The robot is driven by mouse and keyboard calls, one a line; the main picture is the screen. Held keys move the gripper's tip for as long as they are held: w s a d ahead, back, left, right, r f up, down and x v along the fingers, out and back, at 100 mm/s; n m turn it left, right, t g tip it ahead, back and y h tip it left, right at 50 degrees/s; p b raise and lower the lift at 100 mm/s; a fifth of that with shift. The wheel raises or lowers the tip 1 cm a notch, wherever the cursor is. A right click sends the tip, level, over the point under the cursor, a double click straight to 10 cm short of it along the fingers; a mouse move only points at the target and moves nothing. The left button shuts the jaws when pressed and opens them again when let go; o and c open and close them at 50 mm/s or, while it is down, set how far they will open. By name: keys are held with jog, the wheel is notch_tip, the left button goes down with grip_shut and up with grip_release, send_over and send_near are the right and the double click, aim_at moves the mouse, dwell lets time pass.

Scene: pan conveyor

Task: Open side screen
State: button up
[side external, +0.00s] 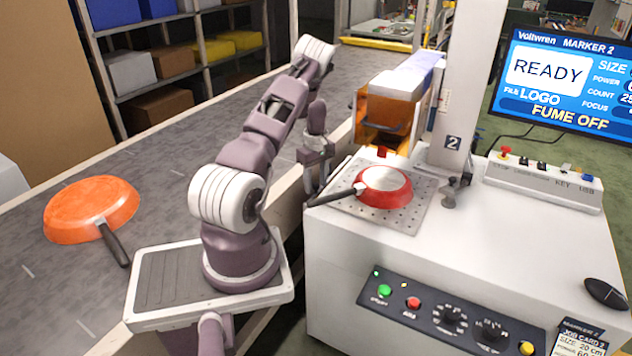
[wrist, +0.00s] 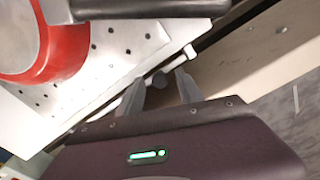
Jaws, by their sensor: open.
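An orange see-through screen (side external: 393,112) stands below the marker head, behind the perforated plate (side external: 425,195). I cannot tell for sure whether it is the side screen. My gripper (side external: 312,188) points down at the left edge of the machine, beside the pan handle. In the wrist view my gripper (wrist: 160,88) is open, its two fingers apart. I cannot tell whether the fingers touch the knob.
A red pan (side external: 384,188) lies upside down on the plate, its handle reaching left towards my gripper. An orange pan (side external: 90,208) lies upside down on the conveyor (side external: 60,290). The monitor (side external: 565,85) reads READY and FUME OFF. A control panel (side external: 450,315) is on the machine's front.

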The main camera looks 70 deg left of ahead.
jog(key=shift+c, duration=0.2)
grip_shut()
jog(key=shift+r, duration=0.1)
dwell(1.0)
